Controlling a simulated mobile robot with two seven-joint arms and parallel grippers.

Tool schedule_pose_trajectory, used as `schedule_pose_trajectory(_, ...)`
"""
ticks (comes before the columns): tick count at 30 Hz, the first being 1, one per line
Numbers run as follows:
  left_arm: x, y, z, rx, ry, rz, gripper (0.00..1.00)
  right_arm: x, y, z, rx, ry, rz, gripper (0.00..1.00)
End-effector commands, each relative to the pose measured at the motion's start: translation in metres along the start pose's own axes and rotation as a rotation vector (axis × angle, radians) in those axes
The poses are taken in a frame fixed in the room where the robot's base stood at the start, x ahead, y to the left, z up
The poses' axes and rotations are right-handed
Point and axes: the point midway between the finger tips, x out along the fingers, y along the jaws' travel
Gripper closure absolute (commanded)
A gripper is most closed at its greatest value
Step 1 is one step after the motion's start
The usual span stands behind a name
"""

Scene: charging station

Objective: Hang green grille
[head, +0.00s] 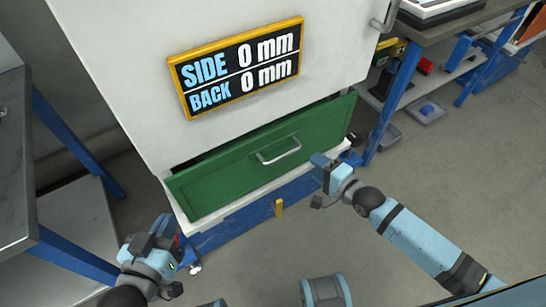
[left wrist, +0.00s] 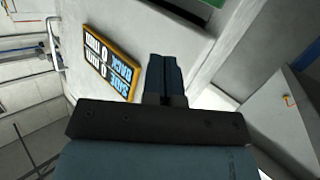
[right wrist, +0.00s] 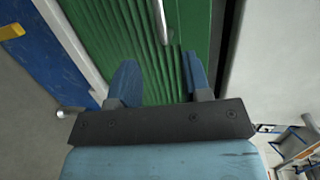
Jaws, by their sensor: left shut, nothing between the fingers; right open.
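The green grille (head: 225,178) is at the low front of the white cabinet, with a dark gap along its top edge. A pale bar handle (head: 278,150) is on its face. My right gripper (head: 321,172) is open near the grille's lower right part. In the right wrist view, the ribbed grille (right wrist: 145,50) and its handle (right wrist: 160,20) show beyond and between the spread fingers (right wrist: 160,78); contact cannot be told. My left gripper (head: 164,232) is shut and empty, left of the grille's lower left corner. Its closed fingers show in the left wrist view (left wrist: 164,75).
A sign (head: 237,68) on the white cabinet (head: 120,70) reads SIDE 0 mm, BACK 0 mm. A blue-legged table (head: 15,160) stands at left. A blue-legged bench (head: 430,35) stands at right, with bins beneath. The floor (head: 450,180) at right is mostly clear.

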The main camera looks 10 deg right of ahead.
Motion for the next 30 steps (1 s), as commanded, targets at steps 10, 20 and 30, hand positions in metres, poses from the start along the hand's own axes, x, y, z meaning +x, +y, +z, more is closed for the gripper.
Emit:
schedule_pose_trajectory(10, 0.003, 0.009, -0.019, -0.013, 0.103, 0.034, 1.0, 0.043, 0.001, 0.0, -0.002, 0.0, 0.0, 0.56)
schedule_pose_trajectory(20, 0.002, 0.024, -0.048, -0.034, 0.264, 0.095, 1.0, 0.087, -0.002, 0.002, -0.003, 0.0, -0.001, 0.56)
schedule_pose_trajectory(30, 0.001, 0.027, -0.055, -0.04, 0.291, 0.105, 1.0, 0.094, -0.003, 0.003, -0.002, 0.0, 0.002, 0.56)
